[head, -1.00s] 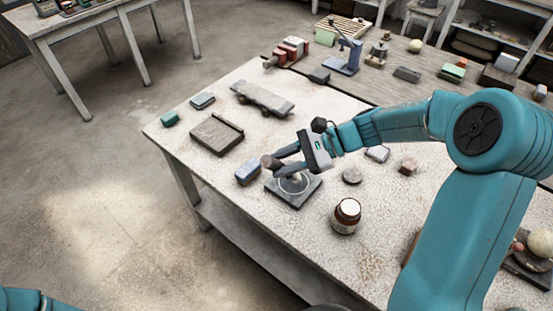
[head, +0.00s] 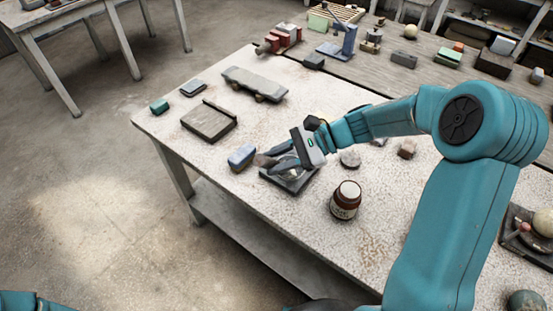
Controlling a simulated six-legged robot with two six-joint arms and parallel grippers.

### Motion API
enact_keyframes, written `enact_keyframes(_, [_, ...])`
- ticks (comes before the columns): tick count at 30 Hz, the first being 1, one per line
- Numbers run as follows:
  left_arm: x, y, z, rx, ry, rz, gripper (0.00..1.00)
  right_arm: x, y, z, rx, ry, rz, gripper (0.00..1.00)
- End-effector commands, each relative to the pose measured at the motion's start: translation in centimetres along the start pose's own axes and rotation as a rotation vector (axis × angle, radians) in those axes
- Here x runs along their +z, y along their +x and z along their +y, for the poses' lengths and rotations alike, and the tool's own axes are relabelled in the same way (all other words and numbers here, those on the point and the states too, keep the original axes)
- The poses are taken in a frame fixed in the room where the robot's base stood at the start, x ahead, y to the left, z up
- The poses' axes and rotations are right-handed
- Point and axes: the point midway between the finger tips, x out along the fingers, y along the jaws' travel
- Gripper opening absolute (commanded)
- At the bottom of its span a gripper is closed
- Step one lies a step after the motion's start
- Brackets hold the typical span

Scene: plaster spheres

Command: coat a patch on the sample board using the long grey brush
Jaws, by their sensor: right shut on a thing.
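My right gripper (head: 270,165) is low over a dark square slab (head: 297,186) with a clear round dish on it. It is shut on a small grey-brown thing (head: 263,160) that sticks out at the fingertips. This may be the brush, but its length and bristles are hidden or too small to tell. A flat brown board (head: 207,124) with a raised strip along one edge lies further left on the table and may be the sample board. I see no coated patch on it. My left gripper is out of view.
A blue block (head: 242,157) lies close left of the slab. The table's (head: 230,205) front left is clear.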

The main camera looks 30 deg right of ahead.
Motion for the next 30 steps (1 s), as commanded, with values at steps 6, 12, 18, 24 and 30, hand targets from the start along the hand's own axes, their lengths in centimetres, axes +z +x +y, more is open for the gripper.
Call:
enact_keyframes(6, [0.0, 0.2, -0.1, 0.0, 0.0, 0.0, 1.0, -0.8, 0.1, 0.3, 0.002, 0.009, 0.016, 0.0])
enact_keyframes(12, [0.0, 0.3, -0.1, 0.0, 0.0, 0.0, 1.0, -0.7, 0.3, 0.5, 0.004, 0.009, 0.016, 0.0])
enact_keyframes(18, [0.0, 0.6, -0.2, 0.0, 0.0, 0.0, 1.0, -0.2, 0.9, 1.0, 0.004, 0.011, 0.015, 0.0])
enact_keyframes(24, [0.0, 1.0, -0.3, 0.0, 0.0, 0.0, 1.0, 0.3, 1.7, 1.6, 0.005, 0.011, 0.01, 0.0])
enact_keyframes(30, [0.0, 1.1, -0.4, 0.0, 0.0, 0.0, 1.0, 0.3, 1.8, 1.7, 0.005, 0.01, 0.009, 0.0])
